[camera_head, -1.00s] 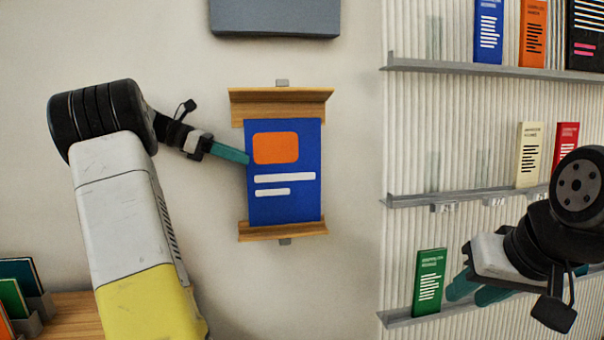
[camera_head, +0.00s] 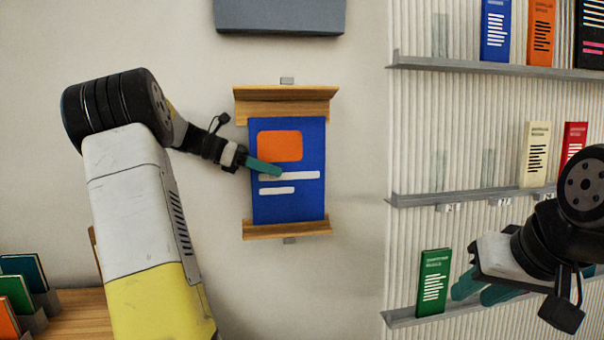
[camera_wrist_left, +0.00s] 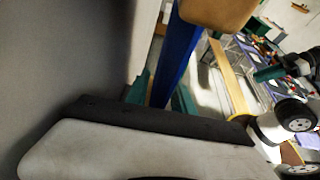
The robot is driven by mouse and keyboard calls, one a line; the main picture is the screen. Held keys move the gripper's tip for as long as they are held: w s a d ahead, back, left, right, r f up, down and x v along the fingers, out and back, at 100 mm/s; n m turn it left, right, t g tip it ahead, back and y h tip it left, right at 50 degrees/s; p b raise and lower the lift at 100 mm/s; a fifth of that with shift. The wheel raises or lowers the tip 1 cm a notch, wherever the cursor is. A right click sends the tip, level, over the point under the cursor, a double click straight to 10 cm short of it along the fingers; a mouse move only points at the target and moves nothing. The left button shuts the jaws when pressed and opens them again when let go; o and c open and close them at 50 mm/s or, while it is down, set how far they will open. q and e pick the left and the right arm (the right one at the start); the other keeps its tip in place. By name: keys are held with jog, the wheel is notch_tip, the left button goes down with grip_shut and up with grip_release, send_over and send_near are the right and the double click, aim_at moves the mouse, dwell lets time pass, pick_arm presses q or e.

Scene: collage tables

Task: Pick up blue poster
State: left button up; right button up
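The blue poster (camera_head: 285,207), with an orange block and pale bars, stands upright in a wooden holder (camera_head: 287,229) on the wall in the head view. My left gripper (camera_head: 265,168) reaches in from the left, one teal finger across the poster's front; the other finger is hidden behind it. In the left wrist view the blue poster (camera_wrist_left: 176,55) shows edge-on between the two parted fingers of my left gripper (camera_wrist_left: 161,92), with a gap beside it. My right gripper (camera_head: 481,291) is at lower right near the green book, its two teal fingers apart with nothing seen between.
Grey shelves (camera_head: 480,66) on the right hold several books, including a green book (camera_head: 433,283) near my right gripper. A grey box (camera_head: 280,15) is on the wall above the holder. Upright folders (camera_head: 20,285) stand on a wooden surface (camera_head: 80,316) at lower left.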

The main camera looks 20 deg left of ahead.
pick_arm(q)
grip_shut()
